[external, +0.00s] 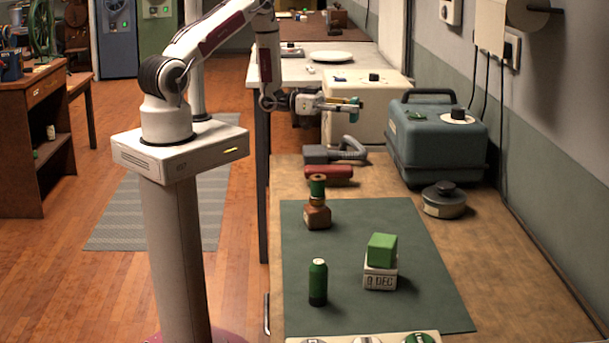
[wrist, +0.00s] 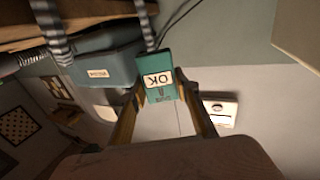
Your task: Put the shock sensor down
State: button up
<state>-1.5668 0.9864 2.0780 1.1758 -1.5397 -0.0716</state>
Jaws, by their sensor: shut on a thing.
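The shock sensor (external: 354,113) looks to be the small teal block at the end of my arm. In the wrist view the held teal block (wrist: 158,68) has a white label reading OK, upside down. My gripper (external: 343,105) is shut on it, with one finger on each side in the wrist view. It is held in the air in front of the cream box, beyond the far edge of the green mat (external: 350,215). The wrist view looks tilted, with the wall and the blue-grey case behind the block.
On the mat stand a green bottle (external: 318,284), a green cube (external: 382,247) on a white date block (external: 380,275), and a spool (external: 317,185) on a brown block (external: 317,216). A red object (external: 328,173), blue-grey case (external: 436,140) and round tin (external: 444,201) lie beyond. The mat's middle is clear.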

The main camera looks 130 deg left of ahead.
jog(key=s+d+f+n+g+y, duration=0.1)
jog(key=s+d+f+y, duration=0.1)
jog(key=s+f, duration=0.55)
jog(key=s+d+f+n+g+y, duration=0.15)
jog(key=s+f, duration=0.25)
jog(key=f, duration=0.7)
jog(key=s+d+f+n+g+y, duration=0.1)
jog(key=s+d+f, duration=0.3)
jog(key=d+f, duration=0.6)
jog(key=shift+s+f+n+y, duration=0.35)
jog(key=shift+f+n+y, duration=0.3)
jog(key=shift+f, duration=1.3)
jog(key=shift+a, duration=0.1)
jog(key=shift+x, duration=8.45)
jog(key=shift+a+f, duration=0.15)
jog(key=shift+w+a, duration=0.25)
jog(key=shift+f, duration=1.75)
